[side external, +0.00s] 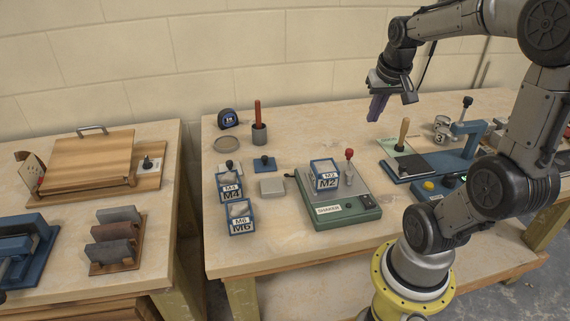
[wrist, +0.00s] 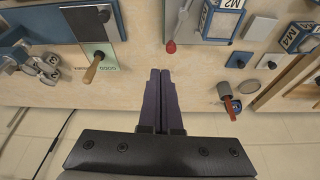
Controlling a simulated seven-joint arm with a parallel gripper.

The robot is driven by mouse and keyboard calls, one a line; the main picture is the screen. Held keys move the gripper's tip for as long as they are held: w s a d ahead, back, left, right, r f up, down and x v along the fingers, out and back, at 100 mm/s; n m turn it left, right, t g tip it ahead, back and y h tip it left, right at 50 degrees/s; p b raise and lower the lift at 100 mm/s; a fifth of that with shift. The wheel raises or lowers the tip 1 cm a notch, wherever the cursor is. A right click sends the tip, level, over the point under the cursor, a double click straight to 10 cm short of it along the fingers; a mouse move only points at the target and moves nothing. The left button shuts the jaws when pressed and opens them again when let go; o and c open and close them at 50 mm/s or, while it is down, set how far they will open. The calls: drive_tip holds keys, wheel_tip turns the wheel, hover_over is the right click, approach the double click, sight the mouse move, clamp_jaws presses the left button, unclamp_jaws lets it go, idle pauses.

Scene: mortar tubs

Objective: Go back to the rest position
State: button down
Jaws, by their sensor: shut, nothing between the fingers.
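My gripper (side external: 377,107) hangs in the air above the back of the right-hand bench, clear of everything on it. Its two dark fingers also show in the wrist view (wrist: 160,84), pressed together with nothing between them. A tub marked M2 (side external: 325,174) sits on the green shaker (side external: 341,210), to the left of and below my gripper in the side view. Tubs marked M4 (side external: 230,187) and M6 (side external: 241,219) stand on the bench left of the shaker. The tub M2 shows at the top of the wrist view (wrist: 222,18).
A red-handled tool stands in a grey holder (side external: 259,134) near a tape measure (side external: 228,119). A blue press (side external: 450,150) and a wooden-handled tool (side external: 402,134) stand at the right.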

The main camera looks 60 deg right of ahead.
drive_tip(key=w+a+r+n+t, duration=0.2)
drive_tip(key=w+a+r+n, duration=0.15)
drive_tip(key=a, duration=0.35)
drive_tip(key=s+a+f+n+y, duration=0.1)
drive_tip(key=s+a+n, duration=0.2)
drive_tip(key=a, duration=0.4)
drive_tip(key=s+a+f+n+t+y, duration=0.1)
drive_tip(key=s+a+n+y, duration=0.1)
drive_tip(key=a, duration=0.6)
drive_tip(key=shift+s+f+n, duration=0.4)
drive_tip(key=shift+s+n, duration=0.45)
drive_tip(key=shift+s, duration=0.2)
